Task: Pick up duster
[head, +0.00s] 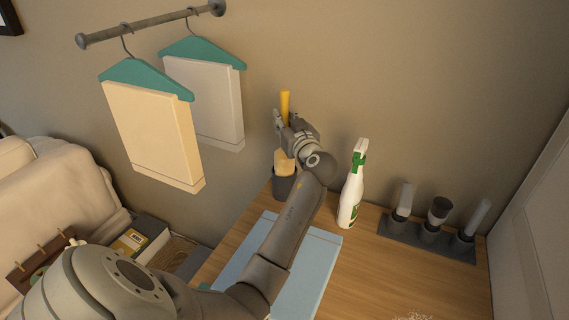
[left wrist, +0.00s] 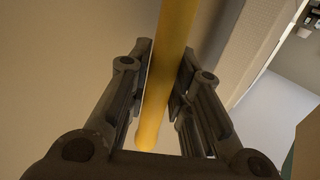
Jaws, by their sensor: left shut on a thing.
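The duster has a yellow handle (head: 286,102), which stands up through my left gripper (head: 283,120) in the head view. My left gripper is shut on this handle, and the left wrist view shows the yellow handle (left wrist: 168,70) between its two fingers (left wrist: 165,82). Below the gripper, a tan part (head: 285,165), seemingly the duster's head, shows at the mouth of a dark grey cup (head: 283,187) on the wooden table (head: 365,275). Its lower end is hidden by the cup. My right gripper is not in view.
A white spray bottle with green trim (head: 351,190) stands right of my left forearm. A dark rack (head: 400,228) with several upright items is farther right. A light blue cloth (head: 318,262) lies under my arm. Hangers with cloths (head: 155,130) hang at left.

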